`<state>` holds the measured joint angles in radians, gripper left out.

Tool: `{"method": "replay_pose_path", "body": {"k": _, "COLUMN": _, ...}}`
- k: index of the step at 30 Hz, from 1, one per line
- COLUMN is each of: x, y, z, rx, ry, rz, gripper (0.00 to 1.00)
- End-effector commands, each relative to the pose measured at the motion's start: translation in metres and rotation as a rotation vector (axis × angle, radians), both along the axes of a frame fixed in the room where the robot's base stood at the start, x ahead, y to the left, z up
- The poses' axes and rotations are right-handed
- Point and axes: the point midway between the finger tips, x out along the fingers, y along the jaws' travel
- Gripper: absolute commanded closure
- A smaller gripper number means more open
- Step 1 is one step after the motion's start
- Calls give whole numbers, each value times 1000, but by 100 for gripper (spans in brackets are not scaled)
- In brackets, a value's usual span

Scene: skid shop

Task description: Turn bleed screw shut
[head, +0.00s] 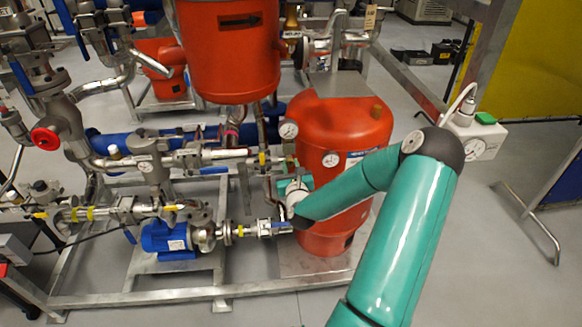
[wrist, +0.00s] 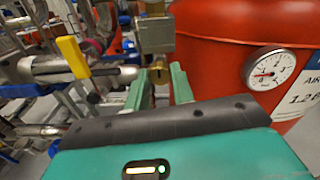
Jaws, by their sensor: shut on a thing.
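The bleed screw (wrist: 159,75) is a small brass piece below a square grey-brass block (wrist: 156,36) in the wrist view. My gripper (wrist: 163,74) has its two green fingers on either side of the screw, shut on it. The fingers hide part of its sides, and its turn angle cannot be told. In the head view my gripper (head: 286,176) is at the pipework just left of the red tank (head: 345,125). The screw is too small to make out there.
A dial gauge (wrist: 268,69) sits on the tank close to the right of my gripper. A yellow-handled valve (wrist: 72,57) is close on the left. A blue pump (head: 166,238) stands on the skid frame (head: 130,296). Open floor (head: 490,255) lies to the right.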

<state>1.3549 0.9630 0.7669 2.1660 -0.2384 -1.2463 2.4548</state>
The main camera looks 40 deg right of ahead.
Motion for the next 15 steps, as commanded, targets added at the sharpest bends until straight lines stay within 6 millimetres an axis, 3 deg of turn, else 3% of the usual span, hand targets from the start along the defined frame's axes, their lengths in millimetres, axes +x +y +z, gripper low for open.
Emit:
{"method": "replay_pose_path", "body": {"k": 5, "x": -1, "y": 0, "z": -1, "rx": 2, "ry": 2, "rz": 0, "gripper": 99}}
{"method": "replay_pose_path", "body": {"k": 6, "x": -1, "y": 0, "z": -1, "rx": 2, "ry": 2, "rz": 0, "gripper": 70}}
{"method": "replay_pose_path", "body": {"k": 9, "x": 0, "y": 0, "z": -1, "rx": 1, "ry": 2, "rz": 0, "gripper": 54}}
{"method": "replay_pose_path", "body": {"k": 15, "x": 0, "y": 0, "z": 0, "rx": 0, "ry": 1, "rz": 0, "gripper": 54}}
